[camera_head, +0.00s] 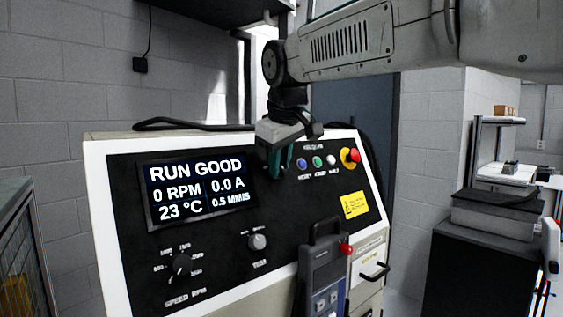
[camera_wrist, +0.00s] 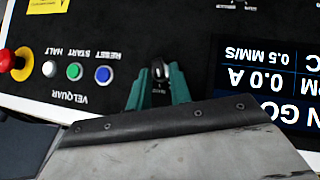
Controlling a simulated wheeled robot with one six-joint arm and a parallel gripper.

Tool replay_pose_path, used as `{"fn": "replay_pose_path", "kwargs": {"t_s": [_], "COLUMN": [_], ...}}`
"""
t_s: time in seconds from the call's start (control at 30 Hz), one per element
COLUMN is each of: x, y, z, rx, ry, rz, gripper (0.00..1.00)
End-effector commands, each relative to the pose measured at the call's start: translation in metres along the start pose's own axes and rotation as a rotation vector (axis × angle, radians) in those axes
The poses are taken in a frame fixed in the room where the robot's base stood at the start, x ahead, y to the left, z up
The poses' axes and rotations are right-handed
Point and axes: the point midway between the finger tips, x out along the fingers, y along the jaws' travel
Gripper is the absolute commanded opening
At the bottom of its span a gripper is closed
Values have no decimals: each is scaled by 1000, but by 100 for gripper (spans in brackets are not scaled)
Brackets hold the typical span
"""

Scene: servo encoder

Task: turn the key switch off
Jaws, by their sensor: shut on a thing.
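The key switch (camera_wrist: 158,71) shows in the wrist view as a small dark and metal piece on the black panel. The teal fingertips of my gripper stand on either side of it and are shut on it. In the head view my gripper (camera_head: 279,163) reaches down to the panel just right of the display, and it hides the key switch. The label below the key is too small to read in the wrist view.
The console's display (camera_head: 199,190) reads RUN GOOD and 0 RPM. A red emergency stop (camera_head: 351,156) and small coloured buttons (camera_head: 317,161) sit right of my gripper. A speed knob (camera_head: 180,266), a test knob (camera_head: 257,242) and a handheld pendant (camera_head: 322,275) are lower down.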

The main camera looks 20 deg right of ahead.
Motion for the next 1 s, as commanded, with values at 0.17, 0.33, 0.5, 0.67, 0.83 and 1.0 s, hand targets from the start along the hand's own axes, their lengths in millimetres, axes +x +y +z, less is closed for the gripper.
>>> {"fn": "replay_pose_path", "kwargs": {"t_s": [0.17,0.33,0.5,0.67,0.83,1.0], "x": [0,1,1,2,2,2], "y": [-5,-7,-8,-9,-9,-9], "z": [0,0,1,2,2,2], "rx": [-116,-212,-285,-330,-354,-361], "ry": [1,0,1,-1,-1,0], "rz": [100,187,255,297,320,326], "gripper": [0,0,0,0,0,0]}}
